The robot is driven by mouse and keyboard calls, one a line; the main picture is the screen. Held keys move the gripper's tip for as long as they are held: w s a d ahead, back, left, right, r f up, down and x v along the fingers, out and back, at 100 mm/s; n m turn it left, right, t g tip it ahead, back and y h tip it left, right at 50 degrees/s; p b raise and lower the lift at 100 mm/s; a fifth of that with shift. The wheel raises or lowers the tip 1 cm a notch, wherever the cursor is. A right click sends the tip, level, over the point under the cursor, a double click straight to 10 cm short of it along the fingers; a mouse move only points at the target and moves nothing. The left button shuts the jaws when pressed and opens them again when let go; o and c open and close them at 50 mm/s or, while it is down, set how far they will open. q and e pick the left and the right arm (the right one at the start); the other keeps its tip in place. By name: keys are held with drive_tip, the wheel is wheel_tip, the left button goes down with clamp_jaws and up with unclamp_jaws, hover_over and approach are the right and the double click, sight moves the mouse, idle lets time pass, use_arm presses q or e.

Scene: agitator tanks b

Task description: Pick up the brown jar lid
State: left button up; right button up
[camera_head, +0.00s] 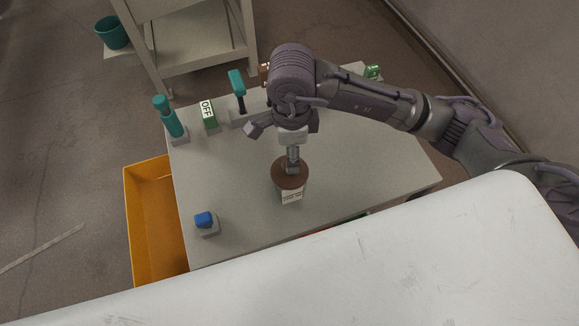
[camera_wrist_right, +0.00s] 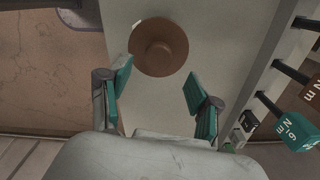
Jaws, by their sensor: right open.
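The brown jar lid (camera_head: 281,177) is round and sits on top of a jar with a white label (camera_head: 291,196) on the grey table. In the right wrist view the lid (camera_wrist_right: 150,65) is a brown disc with a raised knob in its middle. My right gripper (camera_head: 292,166) hangs over the lid and partly hides it in the head view. In the wrist view the teal-padded fingers of this gripper (camera_wrist_right: 159,73) are apart with nothing between them, and the lid lies beyond their tips. My left gripper is not in view.
A blue button on a grey base (camera_head: 206,222) stands front left. Teal-handled devices (camera_head: 170,122) and a green block marked OFF (camera_head: 209,115) line the back left. An orange bin (camera_head: 137,215) is left of the table. A large white surface (camera_head: 400,265) covers the foreground.

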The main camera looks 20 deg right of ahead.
drive_tip(key=shift+s+f+p, duration=0.15)
drive_tip(key=shift+f+p, duration=0.3)
drive_tip(key=shift+f, duration=0.15)
wheel_tip(320, 180, down, 4)
drive_tip(key=shift+a+r+p, duration=0.15)
drive_tip(key=shift+r+p, duration=0.05)
drive_tip(key=shift+p, duration=0.5)
drive_tip(key=shift+f, duration=0.35)
clamp_jaws()
